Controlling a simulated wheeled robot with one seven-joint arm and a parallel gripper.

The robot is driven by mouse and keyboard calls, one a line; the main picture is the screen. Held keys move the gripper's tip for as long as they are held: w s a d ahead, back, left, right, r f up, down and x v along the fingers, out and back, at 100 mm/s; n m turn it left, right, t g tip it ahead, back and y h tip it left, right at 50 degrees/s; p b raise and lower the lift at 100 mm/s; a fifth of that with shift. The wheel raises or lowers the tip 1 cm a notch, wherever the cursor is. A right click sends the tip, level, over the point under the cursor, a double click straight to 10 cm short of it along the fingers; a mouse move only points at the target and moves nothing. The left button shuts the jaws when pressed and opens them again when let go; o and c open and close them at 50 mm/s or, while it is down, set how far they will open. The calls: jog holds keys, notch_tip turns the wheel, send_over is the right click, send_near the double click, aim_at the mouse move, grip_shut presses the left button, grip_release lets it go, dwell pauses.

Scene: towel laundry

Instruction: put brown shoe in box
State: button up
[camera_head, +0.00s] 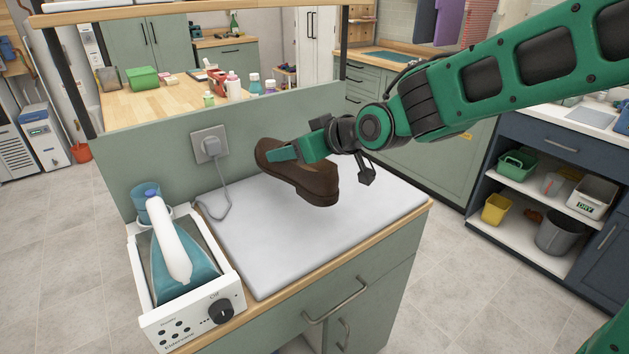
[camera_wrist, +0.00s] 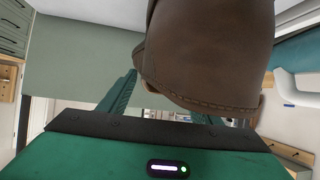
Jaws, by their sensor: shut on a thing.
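The brown shoe (camera_head: 312,186) is in my gripper (camera_head: 284,154), held above the white pad (camera_head: 300,243) on the green cabinet. The shoe is tilted, with its heel end lower and toward the right. In the wrist view the brown shoe (camera_wrist: 208,50) fills the upper middle, and my gripper (camera_wrist: 165,95) has its green fingers on either side of it, partly hidden by the shoe. I see no box that is clearly the task's box.
A steam iron (camera_head: 172,245) sits on its white station (camera_head: 190,310) at the left of the pad. A wall socket (camera_head: 209,144) with a cord is behind. Shelves at the right hold a green bin (camera_head: 517,165), a yellow bin (camera_head: 496,209) and a white "DRY" bin (camera_head: 590,195).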

jog(key=w+d+f, duration=0.1)
jog(key=d+f, duration=0.1)
jog(key=f, duration=0.1)
jog(key=w+d+f, duration=0.2)
jog(key=f, duration=0.1)
jog(key=w+d+f, duration=0.2)
jog(key=d+f, duration=0.1)
jog(key=shift+d+f, duration=0.1)
jog(key=shift+f, duration=0.05)
jog(key=shift+c, duration=0.7)
jog(key=o, duration=1.5)
jog(key=shift+o, duration=0.2)
